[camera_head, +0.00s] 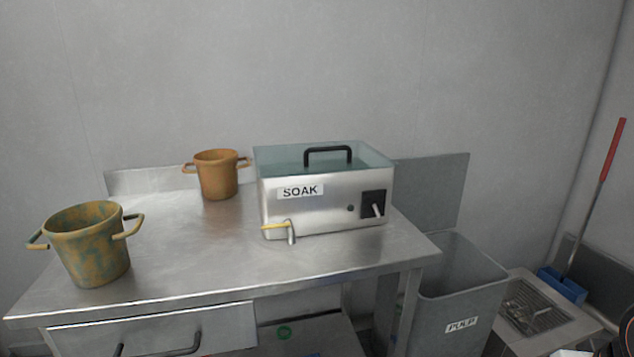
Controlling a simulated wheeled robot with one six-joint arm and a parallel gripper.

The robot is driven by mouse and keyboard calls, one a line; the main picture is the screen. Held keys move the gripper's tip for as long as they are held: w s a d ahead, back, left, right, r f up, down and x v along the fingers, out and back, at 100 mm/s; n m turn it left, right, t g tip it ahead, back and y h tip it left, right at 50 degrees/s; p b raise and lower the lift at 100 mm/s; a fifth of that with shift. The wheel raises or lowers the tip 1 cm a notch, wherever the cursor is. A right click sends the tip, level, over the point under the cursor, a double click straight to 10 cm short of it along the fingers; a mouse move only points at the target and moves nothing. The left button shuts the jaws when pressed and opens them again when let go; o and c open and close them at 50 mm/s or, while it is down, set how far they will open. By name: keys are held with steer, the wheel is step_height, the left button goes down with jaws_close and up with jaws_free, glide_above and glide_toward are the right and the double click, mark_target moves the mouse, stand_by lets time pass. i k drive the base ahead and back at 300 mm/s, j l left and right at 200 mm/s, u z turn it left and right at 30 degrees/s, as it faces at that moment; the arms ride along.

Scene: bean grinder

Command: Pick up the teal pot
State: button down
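A pot with mottled teal and orange-brown sides (88,252) stands upright near the left front of the steel table (200,268). It has a looped handle on its left and another on its right, and its mouth is open upward. A second pot, plain orange-brown (216,178), stands farther back near the wall, also with two side handles. My gripper is not in view. Nothing touches either pot apart from the table.
A steel box labelled SOAK (310,215), with a glassy lid and yellow-handled tap, stands right of the pots. A grey bin (460,295) stands right of the table. A red-handled tool (604,160) leans farther right. The table between the pots is clear.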

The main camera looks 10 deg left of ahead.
mark_target(88, 238)
steer(key=u, duration=1.9)
steer(key=i+l+z, duration=0.1)
